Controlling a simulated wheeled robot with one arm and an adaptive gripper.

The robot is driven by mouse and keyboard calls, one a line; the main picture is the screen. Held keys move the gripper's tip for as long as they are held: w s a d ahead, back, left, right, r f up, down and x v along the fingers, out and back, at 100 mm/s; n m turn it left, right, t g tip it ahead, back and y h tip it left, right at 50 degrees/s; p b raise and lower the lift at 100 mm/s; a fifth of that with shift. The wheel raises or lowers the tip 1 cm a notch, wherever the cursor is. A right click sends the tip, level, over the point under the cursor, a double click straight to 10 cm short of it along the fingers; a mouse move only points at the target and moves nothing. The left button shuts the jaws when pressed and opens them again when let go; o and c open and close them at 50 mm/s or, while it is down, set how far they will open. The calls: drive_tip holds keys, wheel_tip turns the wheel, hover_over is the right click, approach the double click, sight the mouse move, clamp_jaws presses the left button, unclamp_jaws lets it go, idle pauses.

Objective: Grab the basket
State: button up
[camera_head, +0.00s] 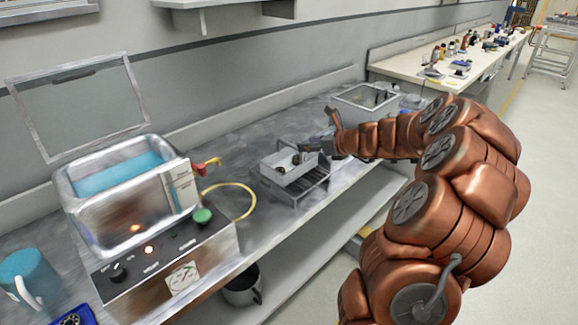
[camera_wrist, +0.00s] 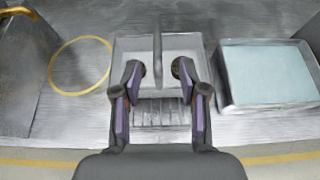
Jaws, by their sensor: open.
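The basket (camera_head: 287,177) is a small light grey open tray with dark round parts in it, sitting on a slatted metal rack (camera_head: 312,187) on the bench. In the wrist view the basket (camera_wrist: 160,48) is straight ahead, with a grey upright bar, seemingly its handle (camera_wrist: 157,35), at its middle. My gripper (camera_head: 335,135) is beside and above the basket in the head view. In the wrist view my gripper (camera_wrist: 158,75) is open and empty, its fingers overlapping the basket's near side to left and right of the bar. I cannot tell whether they touch it.
A metal bath with blue liquid (camera_head: 120,172) stands left on a control box (camera_head: 165,265). A yellow ring (camera_head: 230,200) lies between it and the rack. A box-like container (camera_head: 365,102) is close on the right. A mug (camera_head: 30,278) stands front left; a lower shelf runs below.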

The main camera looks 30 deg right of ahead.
drive_tip(key=x, duration=0.7)
drive_tip(key=shift+w+a+r, duration=0.15)
drive_tip(key=shift+a, duration=0.05)
clamp_jaws()
idle(0.6)
